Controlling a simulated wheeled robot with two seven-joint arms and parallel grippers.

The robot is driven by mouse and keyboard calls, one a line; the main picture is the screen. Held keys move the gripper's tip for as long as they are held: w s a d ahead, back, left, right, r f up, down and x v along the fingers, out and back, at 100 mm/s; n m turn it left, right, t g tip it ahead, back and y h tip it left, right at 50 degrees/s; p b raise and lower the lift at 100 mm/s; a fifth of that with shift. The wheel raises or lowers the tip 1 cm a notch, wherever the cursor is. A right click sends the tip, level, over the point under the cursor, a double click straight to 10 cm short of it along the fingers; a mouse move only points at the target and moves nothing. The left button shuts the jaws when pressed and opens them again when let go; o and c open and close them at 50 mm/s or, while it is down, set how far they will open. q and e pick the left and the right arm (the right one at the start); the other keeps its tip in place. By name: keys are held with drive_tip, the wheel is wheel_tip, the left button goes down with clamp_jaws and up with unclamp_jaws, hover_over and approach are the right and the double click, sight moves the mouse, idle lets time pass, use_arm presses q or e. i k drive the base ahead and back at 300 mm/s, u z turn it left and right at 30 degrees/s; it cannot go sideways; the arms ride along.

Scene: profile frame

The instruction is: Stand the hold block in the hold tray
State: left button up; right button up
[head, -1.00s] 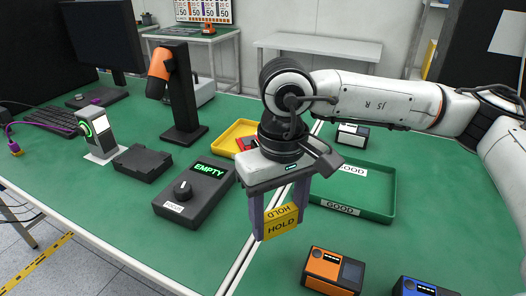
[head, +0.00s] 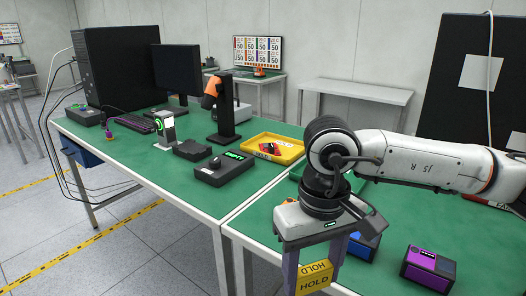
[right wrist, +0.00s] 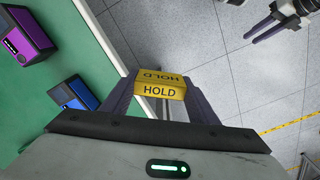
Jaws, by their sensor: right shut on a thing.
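The yellow hold block (head: 314,282), marked HOLD, is between the fingers of my right gripper (head: 316,270). The gripper is shut on it. The block also shows in the right wrist view (right wrist: 160,90), off the table edge with grey floor behind it. The yellow tray (head: 290,153), apparently the hold tray, lies farther back on the green table with red and dark items in it. The block is well apart from this tray. My left gripper (right wrist: 268,30) seems to show small at the upper right of the right wrist view; its opening is unclear.
A purple device (head: 427,268) and a blue device (head: 362,246) stand on the right table. A green tray (head: 298,172) is partly hidden behind my right arm. A dark box with a knob (head: 222,170) and a scanner stand (head: 224,118) are left of the yellow tray.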

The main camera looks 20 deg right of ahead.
sight(288, 156)
drive_tip(key=u, duration=0.65)
drive_tip(key=i, duration=2.7)
drive_tip(key=z, duration=1.4)
drive_tip(key=i, duration=0.35)
drive_tip(key=z, duration=0.5)
